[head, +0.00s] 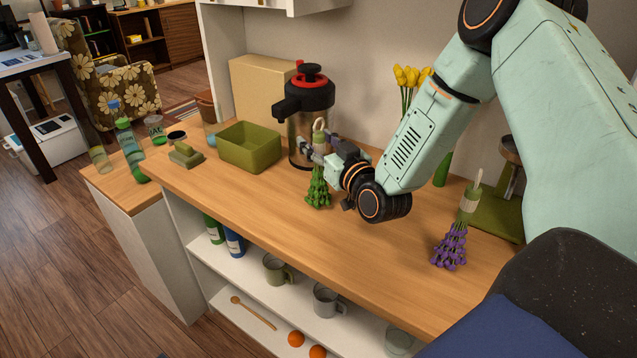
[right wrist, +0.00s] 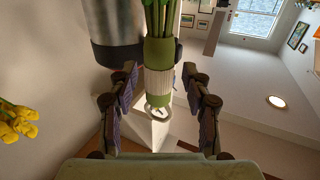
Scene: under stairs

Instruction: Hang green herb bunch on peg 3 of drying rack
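The green herb bunch (head: 318,192) is upright with its leafy end down at the worktop, in front of the black and red flask. A pale band and a loop are at its top. My right gripper (head: 314,150) is at its upper part. In the right wrist view, the banded stems of the herb bunch (right wrist: 159,84) lie between the two fingers of the right gripper (right wrist: 159,75), with a gap on each side. The gripper looks open around the bunch. I cannot make out the drying rack or its peg 3. My left gripper is not in view.
The flask (head: 306,125) stands close behind the gripper. A green bin (head: 250,150) is left of it. A purple flower bunch (head: 450,245) is at the right, near a green stand (head: 495,215) partly hidden by my arm. Yellow flowers (head: 410,77) stand behind. The front middle worktop is clear.

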